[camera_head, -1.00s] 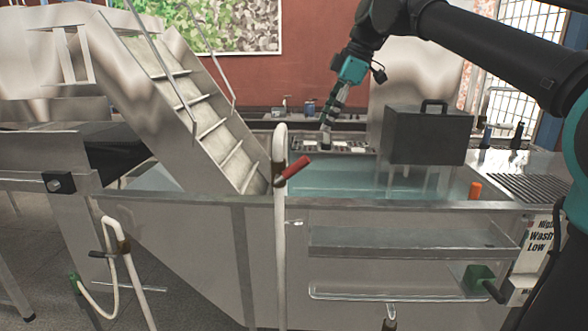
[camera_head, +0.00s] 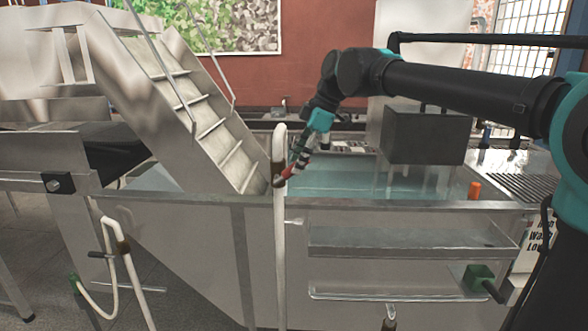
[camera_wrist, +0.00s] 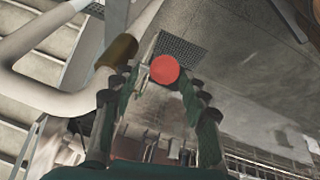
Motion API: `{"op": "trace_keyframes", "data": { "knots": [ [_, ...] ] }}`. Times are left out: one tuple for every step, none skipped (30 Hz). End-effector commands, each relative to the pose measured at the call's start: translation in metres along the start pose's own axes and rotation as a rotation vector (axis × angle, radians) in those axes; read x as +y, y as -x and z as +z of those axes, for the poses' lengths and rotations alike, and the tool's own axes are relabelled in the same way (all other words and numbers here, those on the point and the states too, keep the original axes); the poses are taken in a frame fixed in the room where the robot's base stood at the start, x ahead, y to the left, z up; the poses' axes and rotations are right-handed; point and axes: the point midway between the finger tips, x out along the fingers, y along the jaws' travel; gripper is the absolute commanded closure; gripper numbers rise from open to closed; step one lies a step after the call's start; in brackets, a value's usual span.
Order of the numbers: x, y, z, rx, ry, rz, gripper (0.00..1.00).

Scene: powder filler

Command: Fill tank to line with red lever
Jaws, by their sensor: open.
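The red lever (camera_head: 281,180) sticks out from the brown valve (camera_head: 277,170) on the white upright pipe (camera_head: 281,250). In the wrist view the lever's round red end (camera_wrist: 165,69) shows between the fingertips of my gripper (camera_wrist: 155,85). My gripper (camera_head: 299,165) is open, with its fingers on either side of the lever's end. I cannot tell whether they touch it. The tank (camera_head: 345,184) lies behind the pipe, with bluish water inside. I cannot make out a fill line.
Metal stairs (camera_head: 215,130) rise to the left of the pipe. A dark box (camera_head: 425,135) stands over the tank at the right. An orange knob (camera_head: 474,190) is on the right rim. A green-ended lever (camera_head: 478,277) sits low at the right.

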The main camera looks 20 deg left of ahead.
Motion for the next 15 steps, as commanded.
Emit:
{"op": "trace_keyframes", "data": {
  "knots": [
    [0.0, -0.008, 0.0, 0.0, 0.001, 0.0, 0.56],
    [0.0, -0.012, 0.0, 0.0, 0.0, 0.0, 0.56],
    [0.0, -0.017, 0.0, 0.0, 0.0, 0.0, 0.56],
    [0.0, -0.02, -0.001, 0.0, 0.0, 0.0, 0.56],
    [0.0, -0.022, -0.001, 0.0, 0.0, 0.0, 0.56],
    [0.0, -0.026, 0.0, 0.0, 0.001, 0.0, 0.56],
    [0.0, -0.027, 0.0, 0.0, 0.0, 0.0, 0.56],
    [0.0, -0.029, 0.0, 0.0, 0.0, 0.0, 0.56],
    [0.0, -0.03, 0.0, 0.0, 0.0, 0.0, 0.56],
    [0.0, -0.031, 0.0, 0.0, 0.0, 0.0, 0.56],
    [0.0, -0.032, 0.0, 0.0, 0.0, 0.0, 0.56],
    [0.0, -0.032, 0.0, 0.0, 0.0, 0.0, 0.56],
    [0.0, -0.032, 0.0, 0.0, 0.0, 0.0, 0.56],
    [0.0, -0.032, 0.0, 0.0, 0.0, 0.0, 0.56],
    [0.0, -0.032, 0.0, 0.0, 0.0, 0.0, 0.56]
  ]
}}
